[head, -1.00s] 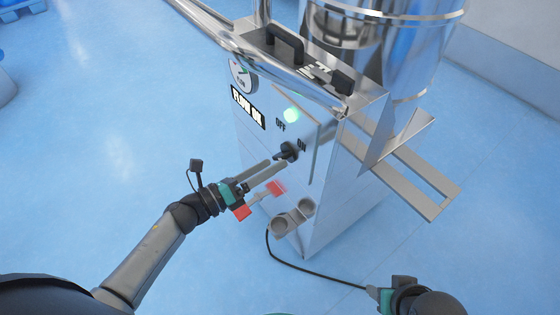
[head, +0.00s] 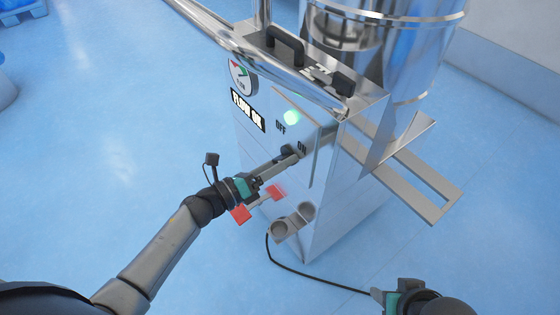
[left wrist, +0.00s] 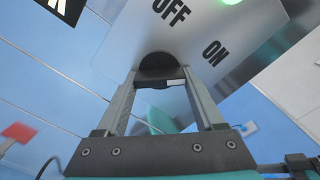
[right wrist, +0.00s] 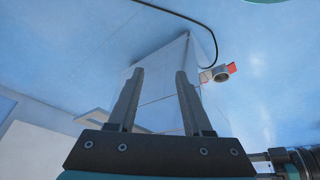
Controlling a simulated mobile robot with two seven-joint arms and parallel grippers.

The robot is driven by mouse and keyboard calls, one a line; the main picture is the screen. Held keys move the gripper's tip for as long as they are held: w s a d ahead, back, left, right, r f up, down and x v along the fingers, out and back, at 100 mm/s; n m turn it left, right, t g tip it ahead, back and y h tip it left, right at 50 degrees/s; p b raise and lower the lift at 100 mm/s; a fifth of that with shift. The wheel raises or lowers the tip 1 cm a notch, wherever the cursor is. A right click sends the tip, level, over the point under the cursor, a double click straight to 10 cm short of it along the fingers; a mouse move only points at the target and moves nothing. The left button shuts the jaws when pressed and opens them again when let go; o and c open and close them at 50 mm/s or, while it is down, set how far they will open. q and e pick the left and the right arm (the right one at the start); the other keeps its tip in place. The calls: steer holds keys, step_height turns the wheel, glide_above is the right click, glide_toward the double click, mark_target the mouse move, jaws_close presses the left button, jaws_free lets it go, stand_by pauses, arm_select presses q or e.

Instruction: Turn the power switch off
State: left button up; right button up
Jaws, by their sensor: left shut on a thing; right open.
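The power switch is a dark rotary knob (head: 287,153) on the front panel of a steel machine, between the printed OFF and ON labels. It also shows in the left wrist view (left wrist: 158,66), between the fingers. My left gripper (head: 292,153) has its fingers on both sides of the knob and is shut on it. The fingers hide part of the knob, so I cannot tell its exact pointing. A green lamp (head: 292,117) above the knob is lit. My right gripper (right wrist: 155,85) is open and empty, low at the right in the head view.
A gauge (head: 240,76) and a FLOW OK sign (head: 248,110) are left of the panel. Red-handled parts (head: 276,193) and a grey double-cup holder (head: 291,222) stick out below the knob. A black cable (head: 310,276) runs to the right. A steel frame (head: 435,205) juts out right.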

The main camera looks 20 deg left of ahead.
arm_select(q)
steer(key=c, duration=0.7)
steer(key=shift+n, duration=0.4)
steer(key=shift+n+p, duration=0.5)
steer(key=n+p, duration=0.2)
steer(key=n, duration=0.2)
steer(key=shift+s+r, duration=0.1)
steer(key=shift+r, duration=0.1)
steer(key=n+p, duration=0.1)
steer(key=n, duration=0.3)
steer(key=n+p, duration=0.1)
steer(key=n, duration=0.2)
steer(key=shift+r+n+p, duration=0.15)
steer(key=shift+n+p, duration=0.2)
steer(key=shift+n, duration=0.05)
steer(key=shift+n+p, duration=0.5)
steer(key=shift+n, duration=1.7)
arm_select(e)
steer(key=s+f+g, duration=0.1)
steer(key=s+f, duration=0.1)
steer(key=f, duration=0.4)
steer(key=s+d+f+g, duration=0.1)
steer(key=s+f, duration=0.1)
steer(key=f, duration=0.5)
steer(key=shift+s+d+f, duration=0.2)
steer(key=shift+s, duration=0.15)
